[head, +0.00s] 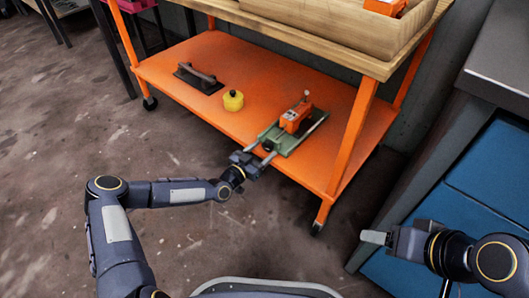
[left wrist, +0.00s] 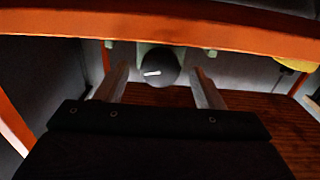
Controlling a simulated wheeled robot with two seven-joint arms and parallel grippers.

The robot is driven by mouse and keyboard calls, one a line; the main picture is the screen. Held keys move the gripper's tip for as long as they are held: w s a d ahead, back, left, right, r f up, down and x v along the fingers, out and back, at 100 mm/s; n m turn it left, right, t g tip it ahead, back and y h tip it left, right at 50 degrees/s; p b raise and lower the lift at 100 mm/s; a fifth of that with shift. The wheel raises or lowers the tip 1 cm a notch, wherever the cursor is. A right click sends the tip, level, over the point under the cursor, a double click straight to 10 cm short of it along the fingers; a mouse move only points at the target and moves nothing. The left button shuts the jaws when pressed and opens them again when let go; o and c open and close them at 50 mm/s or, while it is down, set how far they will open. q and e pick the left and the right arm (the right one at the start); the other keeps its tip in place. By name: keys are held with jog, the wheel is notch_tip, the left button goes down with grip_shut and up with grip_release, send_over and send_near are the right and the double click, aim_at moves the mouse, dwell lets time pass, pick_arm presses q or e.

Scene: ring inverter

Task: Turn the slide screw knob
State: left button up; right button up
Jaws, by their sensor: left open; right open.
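A green slide device (head: 284,140) with an orange block (head: 296,117) on top sits at the front edge of the cart's lower orange shelf. Its dark round knob (left wrist: 161,70), with a white mark, shows in the left wrist view. My left gripper (head: 262,160) is at the front of the device. In the wrist view its two open fingers (left wrist: 160,80) stand on either side of the knob, with visible gaps. In the head view the gripper hides the knob. My right gripper (head: 376,238) is open and empty at the lower right, away from the device.
The orange shelf (head: 230,60) also holds a yellow knob-like object (head: 233,101) and a dark handled tool (head: 199,77). A wooden tray (head: 340,25) is on the cart's top. An orange leg (head: 352,135) stands right of the device. A blue cabinet (head: 495,170) is at right.

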pick_arm(q)
jog(key=shift+w+d, duration=0.45)
jog(key=shift+w, duration=0.15)
jog(key=c, duration=1)
jog(key=shift+m, duration=0.3)
jog(key=shift+m, duration=3.1)
